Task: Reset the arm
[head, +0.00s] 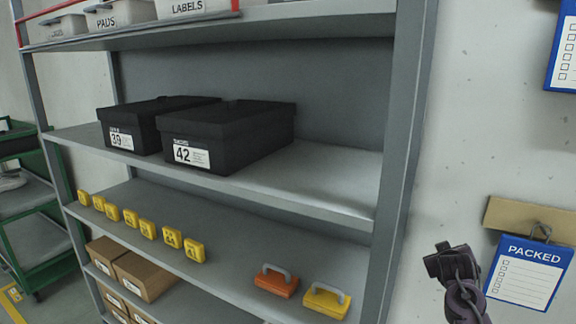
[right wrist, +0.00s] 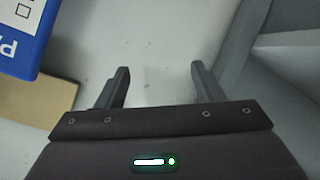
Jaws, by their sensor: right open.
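My right gripper (head: 441,262) is at the lower right of the head view, in front of the pale wall and left of the blue PACKED clipboard (head: 524,272). In the right wrist view its two fingers (right wrist: 160,85) stand apart with nothing between them, so it is open and empty. The wall and part of the shelf post show beyond the fingers. My left gripper is not in view.
A grey shelf rack (head: 390,160) holds two black shoe boxes, 39 (head: 135,138) and 42 (head: 230,145). Below are yellow tags (head: 147,229), an orange handled block (head: 276,284) and a yellow one (head: 325,302). A green cart (head: 50,200) stands left.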

